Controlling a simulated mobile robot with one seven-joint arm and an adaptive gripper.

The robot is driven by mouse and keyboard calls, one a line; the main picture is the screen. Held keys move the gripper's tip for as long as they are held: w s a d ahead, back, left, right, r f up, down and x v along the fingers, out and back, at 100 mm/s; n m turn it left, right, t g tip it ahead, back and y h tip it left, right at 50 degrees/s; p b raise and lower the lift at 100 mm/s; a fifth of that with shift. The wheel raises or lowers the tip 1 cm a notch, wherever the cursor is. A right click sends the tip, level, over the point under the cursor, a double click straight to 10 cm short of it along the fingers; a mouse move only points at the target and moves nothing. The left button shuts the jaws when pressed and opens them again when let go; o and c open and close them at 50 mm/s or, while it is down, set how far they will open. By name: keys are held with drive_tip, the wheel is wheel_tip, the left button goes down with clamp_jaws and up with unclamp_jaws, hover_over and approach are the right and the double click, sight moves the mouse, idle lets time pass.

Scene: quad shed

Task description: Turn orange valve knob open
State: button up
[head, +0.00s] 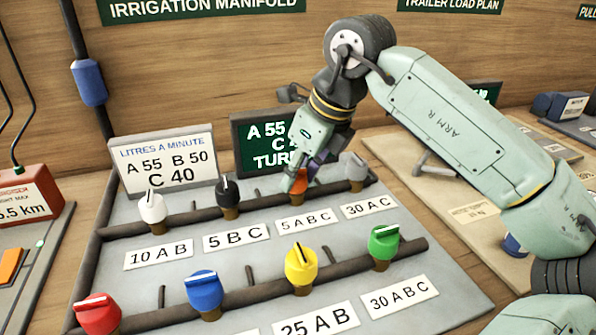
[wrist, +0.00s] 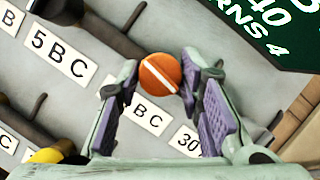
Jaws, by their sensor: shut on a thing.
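The orange valve knob (head: 299,185) is third from the left in the back row of the manifold, above the "5 A B C" label (head: 308,221). In the wrist view the orange knob (wrist: 160,73) shows its round top with a white line running diagonally from upper left to lower right. My gripper (head: 301,172) comes down over the knob from above and hides part of it in the head view. In the wrist view my gripper (wrist: 160,76) has its purple-padded fingers on either side of the knob, shut on it.
A grey knob (head: 353,167) stands close to the right, a black knob (head: 228,192) to the left. The front row has red, blue, yellow (head: 301,264) and green knobs. A green sign (head: 262,140) stands close behind my gripper; a white sign (head: 167,160) stands farther left.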

drive_tip(key=shift+n+g, duration=0.3)
drive_tip(key=shift+n, duration=0.6)
drive_tip(key=o, duration=1.1)
drive_tip(key=shift+o, duration=0.2)
drive_tip(key=v, duration=1.2)
drive_tip(key=shift+w+d, duration=0.1)
